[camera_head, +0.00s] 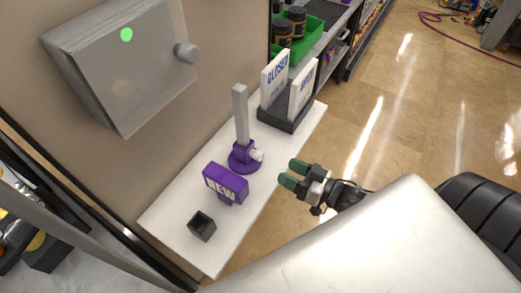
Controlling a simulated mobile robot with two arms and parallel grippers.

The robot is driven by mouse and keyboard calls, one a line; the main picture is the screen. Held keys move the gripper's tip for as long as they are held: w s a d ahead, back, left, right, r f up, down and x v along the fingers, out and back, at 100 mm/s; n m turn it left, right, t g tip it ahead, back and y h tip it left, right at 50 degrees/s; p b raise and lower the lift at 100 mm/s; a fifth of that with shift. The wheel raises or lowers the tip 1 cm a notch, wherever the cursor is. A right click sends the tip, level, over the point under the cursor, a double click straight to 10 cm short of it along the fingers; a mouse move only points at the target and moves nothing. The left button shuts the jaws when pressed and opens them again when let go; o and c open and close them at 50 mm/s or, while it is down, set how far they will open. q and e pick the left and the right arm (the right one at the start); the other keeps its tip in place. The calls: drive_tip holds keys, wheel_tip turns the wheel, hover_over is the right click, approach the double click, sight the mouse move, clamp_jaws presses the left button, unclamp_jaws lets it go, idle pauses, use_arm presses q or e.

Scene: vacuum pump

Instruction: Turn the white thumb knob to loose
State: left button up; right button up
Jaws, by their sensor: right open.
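The white thumb knob (257,156) sticks out from the right side of a purple stand base (243,162). A grey square post (240,113) rises upright from this base on the white table. My right gripper (291,173) has green fingertips and is open and empty. It is to the right of the knob, near the table's front edge, apart from the knob. My left gripper is not in view.
A purple sign reading "NEW" (225,184) and a small dark open box (202,227) are on the white table (168,213). A dark holder (283,119) with white signs stands behind the post. A grey box with a knob (125,62) is on the wall.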

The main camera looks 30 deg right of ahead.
sight(262, 157)
drive_tip(key=x, duration=0.3)
drive_tip(key=shift+w+a+r+p, duration=0.1)
drive_tip(key=shift+w+r+p, duration=0.05)
drive_tip(key=shift+r+p, duration=0.15)
drive_tip(key=x, duration=0.2)
drive_tip(key=p+x, duration=0.1)
drive_tip(key=x, duration=0.2)
drive_tip(key=shift+w+f, duration=0.15)
drive_tip(key=shift+f, duration=0.1)
drive_tip(key=shift+w+a, duration=0.15)
drive_tip(key=shift+w, duration=0.15)
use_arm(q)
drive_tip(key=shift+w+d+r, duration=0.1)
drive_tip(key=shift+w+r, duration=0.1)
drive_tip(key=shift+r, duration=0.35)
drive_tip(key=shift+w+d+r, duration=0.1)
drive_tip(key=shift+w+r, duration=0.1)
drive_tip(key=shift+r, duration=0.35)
use_arm(e)
drive_tip(key=shift+f, duration=0.1)
drive_tip(key=c, duration=0.9)
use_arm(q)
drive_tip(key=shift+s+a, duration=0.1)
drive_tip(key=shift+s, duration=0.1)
